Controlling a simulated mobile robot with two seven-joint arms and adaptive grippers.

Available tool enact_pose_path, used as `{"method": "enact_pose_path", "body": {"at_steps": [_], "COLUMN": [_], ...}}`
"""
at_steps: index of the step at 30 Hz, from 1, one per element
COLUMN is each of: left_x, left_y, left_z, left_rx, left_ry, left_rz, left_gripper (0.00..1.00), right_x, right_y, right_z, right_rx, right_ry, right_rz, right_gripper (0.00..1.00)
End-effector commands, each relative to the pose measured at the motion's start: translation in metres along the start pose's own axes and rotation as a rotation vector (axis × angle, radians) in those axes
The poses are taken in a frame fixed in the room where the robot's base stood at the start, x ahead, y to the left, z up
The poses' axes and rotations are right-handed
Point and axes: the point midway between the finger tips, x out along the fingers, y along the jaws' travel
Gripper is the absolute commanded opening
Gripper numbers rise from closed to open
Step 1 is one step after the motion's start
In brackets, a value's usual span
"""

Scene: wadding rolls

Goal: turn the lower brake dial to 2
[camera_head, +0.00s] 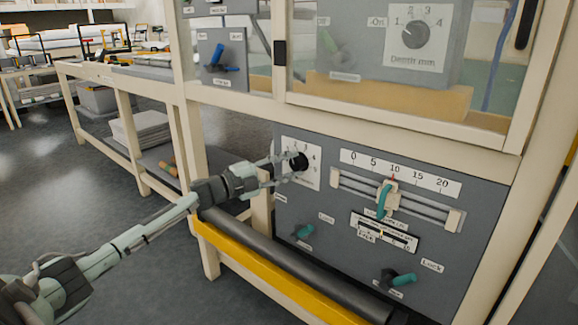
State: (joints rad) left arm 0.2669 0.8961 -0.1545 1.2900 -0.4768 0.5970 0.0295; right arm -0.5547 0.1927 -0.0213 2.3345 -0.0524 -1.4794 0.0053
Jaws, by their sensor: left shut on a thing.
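The lower brake dial (300,161) is a black knob on a white numbered plate (305,181) at the upper left of the lower grey panel (335,215). My left gripper (289,166) reaches in from the left and is shut on this dial. The fingers cover part of the knob and plate, so I cannot tell which number it points at. My right gripper is not in view.
A slider with a teal handle (384,200) runs under a 0–20 scale (400,174). Teal levers (303,231) (398,279) sit lower on the panel. A black roller (290,262) and yellow bar (270,275) lie in front. Another dial (416,35) is above.

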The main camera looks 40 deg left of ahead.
Motion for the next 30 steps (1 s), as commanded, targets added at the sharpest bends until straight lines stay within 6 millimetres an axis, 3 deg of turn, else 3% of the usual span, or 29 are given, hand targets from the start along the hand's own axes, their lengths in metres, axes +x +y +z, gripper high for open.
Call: {"method": "enact_pose_path", "body": {"at_steps": [19,20,21,24,30], "left_x": [-0.0002,-0.0002,-0.0002,-0.0001,0.0], "left_y": [0.0002,0.0002,0.0002,0.0,-0.0002], "left_z": [0.0003,0.0003,0.0003,0.0002,0.0001], "left_rx": [0.042,0.042,0.042,0.042,0.042], "left_ry": [-0.001,-0.001,-0.001,-0.001,0.0], "left_rz": [0.019,0.019,0.019,0.018,0.018], "left_gripper": [0.06,0.38,0.43,0.55,0.55], "right_x": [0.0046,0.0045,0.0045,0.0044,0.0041], "right_y": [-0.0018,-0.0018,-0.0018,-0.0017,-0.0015], "right_z": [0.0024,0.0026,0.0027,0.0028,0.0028], "right_rx": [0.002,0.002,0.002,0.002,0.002], "right_ry": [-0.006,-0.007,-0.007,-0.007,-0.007], "right_rz": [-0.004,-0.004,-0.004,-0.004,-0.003], "right_gripper": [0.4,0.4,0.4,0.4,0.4]}}
